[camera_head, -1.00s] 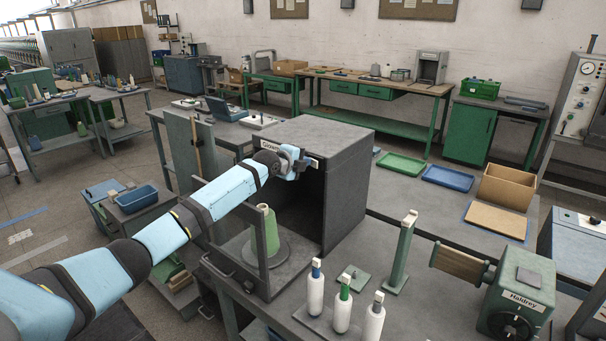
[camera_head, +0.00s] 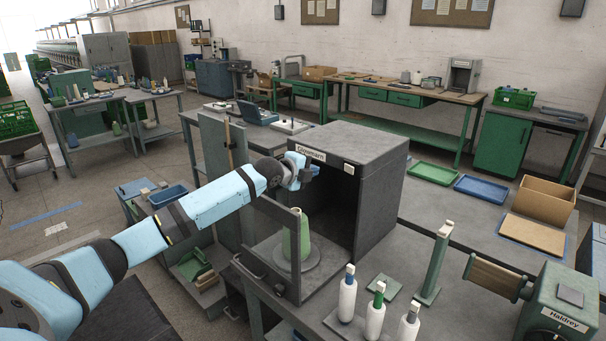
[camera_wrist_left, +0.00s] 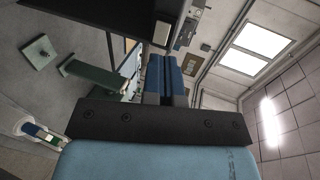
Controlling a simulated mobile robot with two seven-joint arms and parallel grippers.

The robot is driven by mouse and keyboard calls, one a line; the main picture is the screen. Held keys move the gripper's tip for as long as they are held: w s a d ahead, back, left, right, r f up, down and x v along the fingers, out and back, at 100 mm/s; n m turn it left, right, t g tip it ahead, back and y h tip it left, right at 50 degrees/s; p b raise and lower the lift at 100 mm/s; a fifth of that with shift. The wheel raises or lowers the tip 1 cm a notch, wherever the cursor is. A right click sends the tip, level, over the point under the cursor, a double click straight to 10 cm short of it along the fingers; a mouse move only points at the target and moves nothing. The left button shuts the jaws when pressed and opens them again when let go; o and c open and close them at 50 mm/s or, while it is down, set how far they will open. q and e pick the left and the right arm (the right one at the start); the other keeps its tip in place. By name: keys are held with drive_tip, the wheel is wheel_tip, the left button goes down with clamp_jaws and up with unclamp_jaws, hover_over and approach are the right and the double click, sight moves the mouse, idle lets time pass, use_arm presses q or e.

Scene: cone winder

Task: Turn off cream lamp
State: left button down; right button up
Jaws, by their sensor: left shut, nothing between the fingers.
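A small cream plate (camera_head: 349,168) sits on the right of the booth's front top edge. A green cone (camera_head: 297,235) stands upright on a round grey disc (camera_head: 284,262) at the booth's mouth. My left gripper (camera_head: 304,174) is shut and empty in front of the booth's top edge, left of the cream plate. Its blue fingers (camera_wrist_left: 166,78) are together in the left wrist view. My right gripper is not in view.
A framed clear panel (camera_head: 270,238) stands in front of the cone. White bobbins (camera_head: 347,296), a green post (camera_head: 435,265) and the Haldrey machine (camera_head: 560,305) stand on the bench to the right. Green (camera_head: 435,174) and blue trays (camera_head: 487,188) lie behind.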

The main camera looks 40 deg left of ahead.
use_arm(q)
drive_tip(key=v, duration=0.2)
drive_tip(key=shift+s+a+r, duration=0.2)
drive_tip(key=shift+s+a, duration=0.05)
drive_tip(key=shift+s, duration=0.05)
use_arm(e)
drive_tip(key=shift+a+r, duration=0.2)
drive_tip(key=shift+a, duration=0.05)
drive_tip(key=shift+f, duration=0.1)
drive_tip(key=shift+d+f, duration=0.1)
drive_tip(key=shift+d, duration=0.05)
